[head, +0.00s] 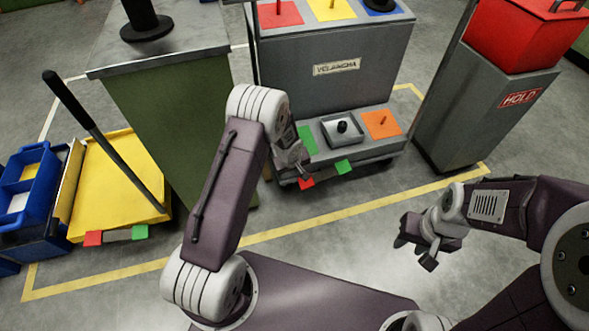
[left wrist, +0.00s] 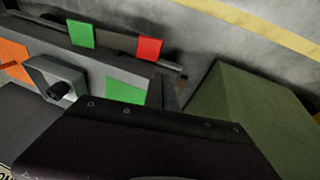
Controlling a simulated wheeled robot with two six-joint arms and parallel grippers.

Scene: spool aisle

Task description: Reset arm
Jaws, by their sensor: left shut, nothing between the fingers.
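My left arm rises in the middle of the head view. Its gripper (head: 303,170) is shut and empty, just in front of the left end of the low shelf of the grey cart (head: 335,75). Dark housing of my own fills the lower part of the left wrist view and hides what lies below. My right gripper (head: 417,254) hangs over bare floor at the right, its two fingers apart with nothing between them.
The cart's shelf holds a green square (left wrist: 125,93), a grey tray with a black knob (head: 342,129) and an orange square (head: 381,124). A green cabinet (head: 160,120) stands left, a red-topped HOLD bin (head: 485,105) right, a yellow cart (head: 115,180) far left. Floor ahead is clear.

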